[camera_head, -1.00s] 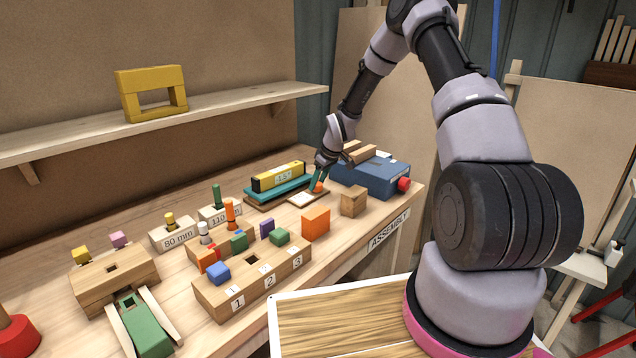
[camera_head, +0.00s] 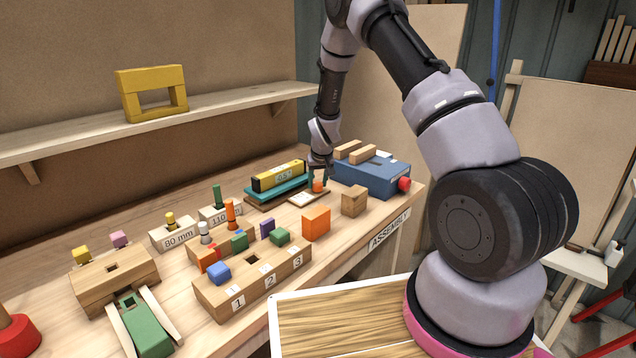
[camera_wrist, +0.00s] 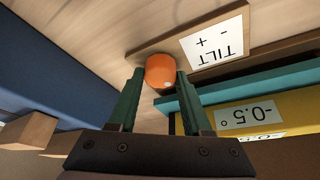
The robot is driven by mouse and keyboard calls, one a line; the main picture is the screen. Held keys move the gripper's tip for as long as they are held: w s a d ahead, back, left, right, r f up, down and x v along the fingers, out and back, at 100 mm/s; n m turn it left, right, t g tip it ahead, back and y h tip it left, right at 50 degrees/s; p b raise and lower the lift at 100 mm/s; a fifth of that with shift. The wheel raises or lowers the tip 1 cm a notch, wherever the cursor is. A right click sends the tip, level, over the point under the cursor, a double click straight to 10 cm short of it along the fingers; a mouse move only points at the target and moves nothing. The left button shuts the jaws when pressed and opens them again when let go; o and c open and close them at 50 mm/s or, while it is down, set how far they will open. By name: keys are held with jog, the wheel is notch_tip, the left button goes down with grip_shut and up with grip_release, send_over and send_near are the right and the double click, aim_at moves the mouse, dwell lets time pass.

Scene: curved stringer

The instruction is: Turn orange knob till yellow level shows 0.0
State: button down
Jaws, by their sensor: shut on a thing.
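The orange knob (camera_wrist: 160,70) stands on the small wooden board (camera_wrist: 140,50) with the TILT label (camera_wrist: 212,44). My gripper (camera_wrist: 160,80) is shut on the knob, one green finger on each side. In the head view the gripper (camera_head: 318,182) reaches the knob (camera_head: 318,187) from above. The yellow level (camera_head: 278,175) lies on a teal bar (camera_head: 285,189) beside the board.
A blue box (camera_head: 372,176) with wooden blocks on top and a red button (camera_head: 404,184) stands right of the knob. An orange block (camera_head: 316,222) and a wooden cube (camera_head: 354,201) stand in front. Several coloured pieces fill the bench to the left.

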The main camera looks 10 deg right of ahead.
jog(key=shift+a+m+h, duration=0.1)
jog(key=shift+m+h, duration=0.7)
jog(key=shift+m, duration=1.3)
jog(key=shift+c, duration=1.7)
grip_release()
jog(key=v, duration=1)
jog(key=shift+a+r, duration=0.15)
jog(key=shift+r, duration=0.3)
